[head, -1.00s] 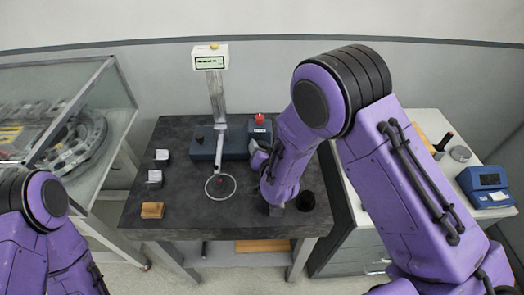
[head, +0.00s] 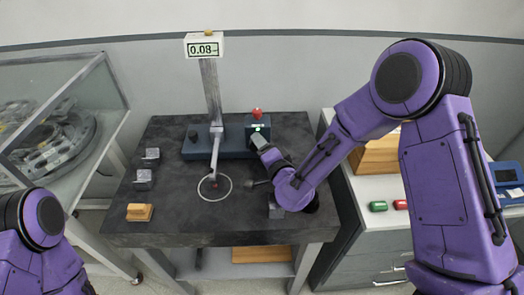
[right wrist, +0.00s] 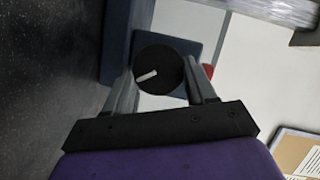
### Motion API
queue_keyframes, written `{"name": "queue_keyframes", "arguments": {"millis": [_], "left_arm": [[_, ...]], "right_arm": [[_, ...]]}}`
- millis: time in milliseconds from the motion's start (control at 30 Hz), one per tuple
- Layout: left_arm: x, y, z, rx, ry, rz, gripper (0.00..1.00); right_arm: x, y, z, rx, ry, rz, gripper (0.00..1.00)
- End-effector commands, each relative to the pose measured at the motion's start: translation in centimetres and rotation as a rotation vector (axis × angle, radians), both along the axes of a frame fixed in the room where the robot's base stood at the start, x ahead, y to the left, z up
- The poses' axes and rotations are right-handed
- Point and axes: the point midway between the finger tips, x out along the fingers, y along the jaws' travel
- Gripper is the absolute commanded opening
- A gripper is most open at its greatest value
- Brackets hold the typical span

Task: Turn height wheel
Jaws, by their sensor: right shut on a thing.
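A measuring stand has a dark blue base (head: 200,144), a grey column (head: 211,92) and a display (head: 204,48) on top that reads about 0.08. A slanted arm (head: 216,158) reaches down from it to a ring marked on the dark table. The height wheel (right wrist: 173,66) is a round black knob with a white pointer mark in the right wrist view. My right gripper (head: 259,141) is at the right end of the base; its two fingers (right wrist: 160,80) are shut on the wheel from both sides. In the head view the gripper hides the wheel. My left gripper is out of view.
A red button (head: 257,113) sits on the base above a green light. Small blocks, including a wooden one (head: 140,212), stand along the table's left side. A glass case (head: 60,120) is at left; a white cabinet top with several items is at right.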

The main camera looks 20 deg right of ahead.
Motion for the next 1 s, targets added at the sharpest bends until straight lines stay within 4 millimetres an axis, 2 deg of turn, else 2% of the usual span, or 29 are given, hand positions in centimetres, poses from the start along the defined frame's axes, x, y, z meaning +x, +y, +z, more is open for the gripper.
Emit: {"name": "queue_keyframes", "arguments": {"millis": [567,600,633,667,1000], "left_arm": [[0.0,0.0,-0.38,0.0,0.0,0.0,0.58],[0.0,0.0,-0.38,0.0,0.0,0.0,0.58],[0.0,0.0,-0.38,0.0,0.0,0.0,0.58],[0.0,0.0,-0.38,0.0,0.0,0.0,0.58],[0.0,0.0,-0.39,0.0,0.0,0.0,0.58]], "right_arm": [[0.02,-0.06,0.0,0.03,-0.008,-0.002,0.25],[0.02,-0.06,0.0,0.03,-0.008,-0.002,0.68],[0.02,-0.06,0.0,0.029,-0.009,-0.002,0.78],[0.02,-0.06,0.0,0.029,-0.009,-0.002,0.81],[0.0,-0.04,-0.03,0.028,-0.008,-0.001,0.81]]}}
